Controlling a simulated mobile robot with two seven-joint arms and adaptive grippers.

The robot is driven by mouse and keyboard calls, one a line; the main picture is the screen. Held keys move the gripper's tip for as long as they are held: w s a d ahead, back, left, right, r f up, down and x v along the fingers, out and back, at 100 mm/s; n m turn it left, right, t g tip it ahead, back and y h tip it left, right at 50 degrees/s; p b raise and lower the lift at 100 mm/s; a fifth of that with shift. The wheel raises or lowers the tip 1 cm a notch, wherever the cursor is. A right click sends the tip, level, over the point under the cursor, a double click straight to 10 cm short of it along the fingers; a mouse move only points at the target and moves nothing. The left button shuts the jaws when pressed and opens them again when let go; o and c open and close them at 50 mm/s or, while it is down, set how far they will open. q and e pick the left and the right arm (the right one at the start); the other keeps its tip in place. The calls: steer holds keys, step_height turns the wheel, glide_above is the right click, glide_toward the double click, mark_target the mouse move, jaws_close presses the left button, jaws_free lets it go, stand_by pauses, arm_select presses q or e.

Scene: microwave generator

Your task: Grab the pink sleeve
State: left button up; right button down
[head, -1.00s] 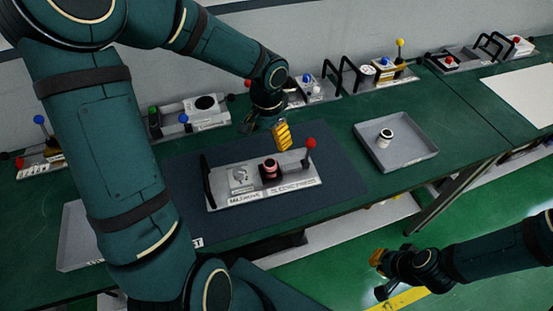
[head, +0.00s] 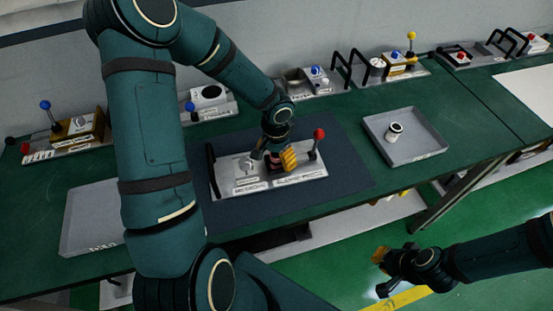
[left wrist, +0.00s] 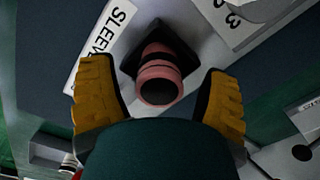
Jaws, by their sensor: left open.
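The pink sleeve (left wrist: 158,82) sits upright in a black square holder (left wrist: 185,45), beside the label reading SLEEVE, in the left wrist view. My left gripper (left wrist: 160,97) is open, with one yellow finger on each side of the sleeve, apart from it. In the head view the left gripper (head: 280,160) is over the grey fixture plate (head: 228,183) and mostly hides the sleeve. My right gripper (head: 381,272) hangs away from the table at the lower right; its finger gap is not clear.
A red-knobbed lever (head: 318,145) stands right of the left gripper, and a black handle (head: 211,172) rises at the plate's left end. A grey tray (head: 425,150) holds a white-and-black part (head: 394,130). Other fixtures line the back of the table.

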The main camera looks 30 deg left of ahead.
arm_select(q)
steer(key=shift+f, duration=0.1)
jaws_close()
stand_by(0.3)
